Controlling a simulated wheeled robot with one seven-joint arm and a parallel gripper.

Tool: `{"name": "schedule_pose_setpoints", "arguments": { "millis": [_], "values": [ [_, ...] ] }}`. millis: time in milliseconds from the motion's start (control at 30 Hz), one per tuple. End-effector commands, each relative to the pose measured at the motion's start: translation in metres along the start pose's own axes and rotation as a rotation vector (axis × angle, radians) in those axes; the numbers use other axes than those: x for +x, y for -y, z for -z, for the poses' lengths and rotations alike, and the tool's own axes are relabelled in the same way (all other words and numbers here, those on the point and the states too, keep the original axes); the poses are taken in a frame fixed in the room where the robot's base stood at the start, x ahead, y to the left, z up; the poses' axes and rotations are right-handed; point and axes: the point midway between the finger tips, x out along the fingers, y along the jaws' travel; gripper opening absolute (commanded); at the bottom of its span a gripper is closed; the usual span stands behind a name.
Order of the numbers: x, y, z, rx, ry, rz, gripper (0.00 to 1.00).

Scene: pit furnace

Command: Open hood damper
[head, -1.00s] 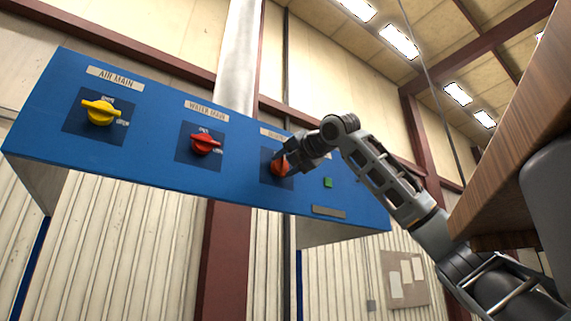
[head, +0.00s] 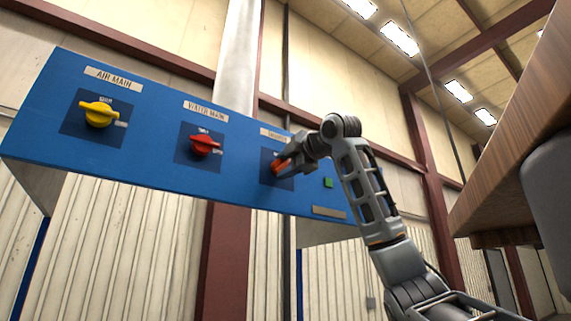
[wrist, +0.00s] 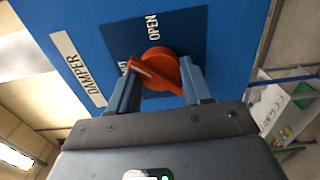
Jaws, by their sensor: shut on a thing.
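The orange damper knob (wrist: 157,66) sits on a dark square plate of the blue panel, beside a DAMPER label (wrist: 78,70) in the wrist view. The word OPEN (wrist: 153,27) shows on the plate; another marking is mostly hidden behind the knob and a finger. In the head view the knob (head: 280,167) is the rightmost of three and partly covered by my gripper (head: 286,163). In the wrist view my gripper (wrist: 158,88) has its two fingers on either side of the knob's handle, shut on it. The handle lies at a slant.
The blue panel (head: 150,163) also carries a yellow AIR MAIN knob (head: 98,114), a red WATER MAIN knob (head: 204,145) and a green square (head: 328,182). A wooden surface (head: 510,140) juts in at the right.

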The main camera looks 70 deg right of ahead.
Motion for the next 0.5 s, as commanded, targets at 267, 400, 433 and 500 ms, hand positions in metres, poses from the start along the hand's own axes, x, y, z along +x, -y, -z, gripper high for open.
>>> {"name": "schedule_pose_setpoints", "arguments": {
  "millis": [267, 400, 433, 500],
  "values": [
    [0.0007, 0.0014, -0.0002, 0.264, -0.001, 0.003, 0.19],
    [0.0009, 0.0019, -0.0002, 0.395, 0.0, 0.003, 0.19],
    [0.0007, 0.002, -0.0005, 0.423, 0.0, 0.003, 0.19],
    [0.001, 0.0025, -0.0003, 0.483, 0.001, 0.005, 0.19]
  ]
}}
